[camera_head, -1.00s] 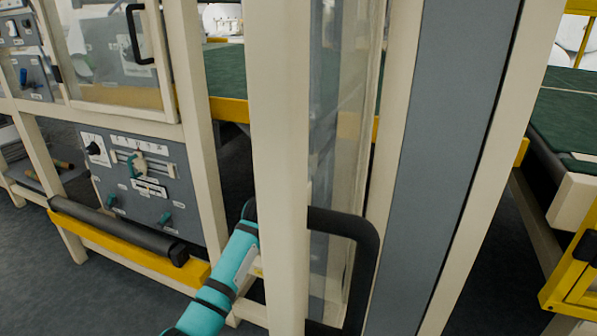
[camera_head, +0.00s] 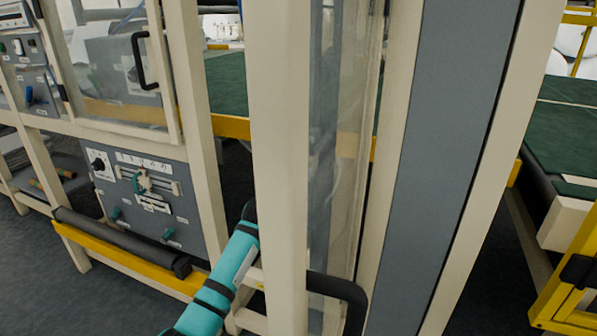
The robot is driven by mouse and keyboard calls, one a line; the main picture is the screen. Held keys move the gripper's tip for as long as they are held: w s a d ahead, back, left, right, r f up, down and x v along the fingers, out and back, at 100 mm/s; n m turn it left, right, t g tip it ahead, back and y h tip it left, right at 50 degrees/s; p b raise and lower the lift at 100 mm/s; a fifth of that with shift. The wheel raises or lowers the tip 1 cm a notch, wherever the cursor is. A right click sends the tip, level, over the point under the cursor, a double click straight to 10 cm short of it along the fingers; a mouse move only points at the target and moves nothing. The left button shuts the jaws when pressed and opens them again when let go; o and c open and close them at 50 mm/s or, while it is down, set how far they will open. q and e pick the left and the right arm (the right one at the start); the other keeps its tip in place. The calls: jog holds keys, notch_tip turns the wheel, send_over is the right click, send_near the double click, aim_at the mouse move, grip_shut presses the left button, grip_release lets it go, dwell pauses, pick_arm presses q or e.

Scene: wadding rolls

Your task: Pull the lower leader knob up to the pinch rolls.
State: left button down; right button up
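The slotted grey control panel (camera_head: 187,208) at left carries a teal knob (camera_head: 139,183) by its upper slots. Two smaller teal knobs sit lower on it, one at lower left (camera_head: 117,214) and one at lower right (camera_head: 168,235). I cannot tell which, if any, is the lower leader knob, and I cannot identify the pinch rolls. A teal arm link with black bands, which looks like mine, rises from the bottom edge to beside the cream post (camera_head: 280,150). Neither gripper shows.
A black handle (camera_head: 347,290) juts out beside the post, near the clear panel (camera_head: 340,170). A dark roller (camera_head: 120,240) lies above a yellow beam (camera_head: 140,268) under the control panel. A green belt (camera_head: 565,140) and yellow frame stand at right. Open floor shows at lower left.

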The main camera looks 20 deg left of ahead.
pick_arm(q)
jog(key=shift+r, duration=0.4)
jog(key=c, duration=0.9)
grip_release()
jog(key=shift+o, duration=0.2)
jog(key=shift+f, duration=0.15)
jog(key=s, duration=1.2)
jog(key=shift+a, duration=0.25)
